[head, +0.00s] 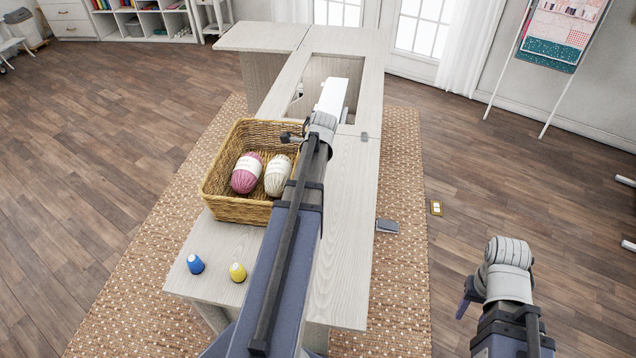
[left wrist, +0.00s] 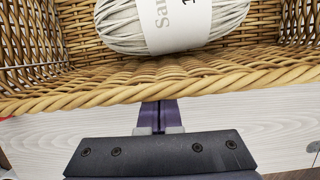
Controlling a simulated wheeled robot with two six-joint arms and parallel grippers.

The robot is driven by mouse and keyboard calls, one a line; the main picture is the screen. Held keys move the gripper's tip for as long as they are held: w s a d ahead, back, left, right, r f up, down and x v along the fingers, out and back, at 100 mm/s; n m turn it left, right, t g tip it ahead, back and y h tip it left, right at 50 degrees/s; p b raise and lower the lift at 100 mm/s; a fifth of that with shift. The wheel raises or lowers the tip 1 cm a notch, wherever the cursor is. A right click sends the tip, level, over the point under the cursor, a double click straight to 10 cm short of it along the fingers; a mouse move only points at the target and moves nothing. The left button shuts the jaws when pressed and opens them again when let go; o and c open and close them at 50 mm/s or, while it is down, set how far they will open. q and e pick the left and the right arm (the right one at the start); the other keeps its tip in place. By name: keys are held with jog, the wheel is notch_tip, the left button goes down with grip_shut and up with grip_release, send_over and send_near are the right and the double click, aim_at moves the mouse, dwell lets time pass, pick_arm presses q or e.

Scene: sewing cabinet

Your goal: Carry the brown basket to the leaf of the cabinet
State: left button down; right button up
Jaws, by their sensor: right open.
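The brown basket (head: 235,207) stands upright on the pale wooden cabinet (head: 345,215), with a pink yarn ball (head: 246,174) and a cream yarn ball (head: 277,175) inside. My left arm reaches across its right side and hides part of it. In the left wrist view, my left gripper (left wrist: 159,115) is at the basket's rim (left wrist: 200,87). Its fingers look close together, but the rim hides their tips, so its grip is unclear. The cabinet's leaf seems to be the flat panel (head: 262,37) at the far left. My right gripper (head: 466,298) is open and empty, right of the cabinet.
The cabinet top has an opening (head: 328,72) beyond the basket. The far-left panel looks clear. A woven rug (head: 400,190) lies beneath, with open floor around it.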

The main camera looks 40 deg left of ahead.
aim_at(285, 174)
pick_arm(q)
jog(key=s+a, duration=0.1)
jog(key=a, duration=0.2)
jog(key=s+a, duration=0.3)
jog(key=a, duration=0.2)
jog(key=shift+s+a, duration=0.35)
jog(key=shift+s, duration=0.05)
jog(key=d, duration=0.1)
jog(key=w+d, duration=0.2)
jog(key=d, duration=0.1)
jog(key=shift+w+r, duration=0.1)
jog(key=p+v, duration=0.8)
jog(key=shift+a, duration=0.25)
jog(key=shift+p+v, duration=0.8)
jog(key=shift+v, duration=0.1)
